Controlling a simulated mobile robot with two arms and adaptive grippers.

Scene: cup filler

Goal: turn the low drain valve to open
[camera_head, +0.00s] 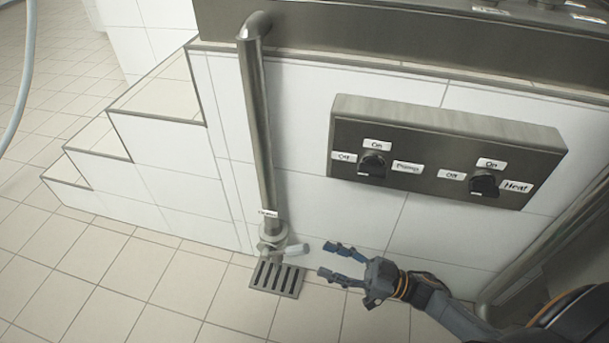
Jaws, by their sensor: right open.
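The low drain valve (272,240) sits at the bottom of a vertical metal pipe (256,120) against the white tiled wall. Its pale lever handle (292,250) points to the right, roughly level. A small label (268,213) is on the pipe just above it; I cannot read it surely. My right gripper (332,261) is open and empty, just right of the handle's end, with its fingers pointing left toward it. A small gap shows between them. My left gripper is not in view.
A metal floor drain grate (277,279) lies below the valve. A control box (440,150) with two black knobs is on the wall above my right arm. Tiled steps (150,140) rise at the left. The tiled floor (90,280) at the lower left is clear.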

